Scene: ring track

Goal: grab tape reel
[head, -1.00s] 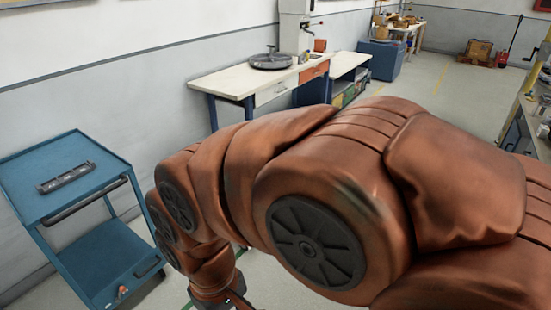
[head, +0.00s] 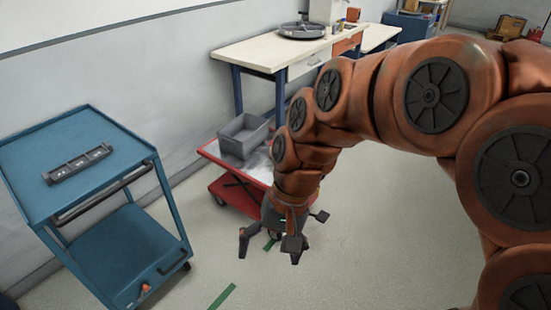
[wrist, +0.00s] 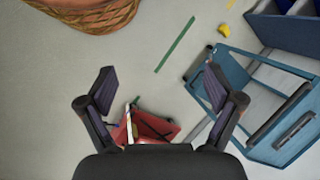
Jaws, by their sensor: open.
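A dark grey round disc (head: 301,30), which may be the tape reel, lies flat on the white-topped workbench at the back in the head view. A small upright part shows at its rim. My gripper (head: 270,248) hangs pointing down over the floor, in front of the red cart and well apart from the disc. In the wrist view my gripper (wrist: 158,85) has its fingers spread wide, with nothing between them but floor. The disc is not seen in the wrist view.
A red cart (head: 232,195) with a grey bin (head: 243,135) stands before the workbench (head: 250,53). Clear floor lies around my gripper, with green tape strips (head: 222,297).

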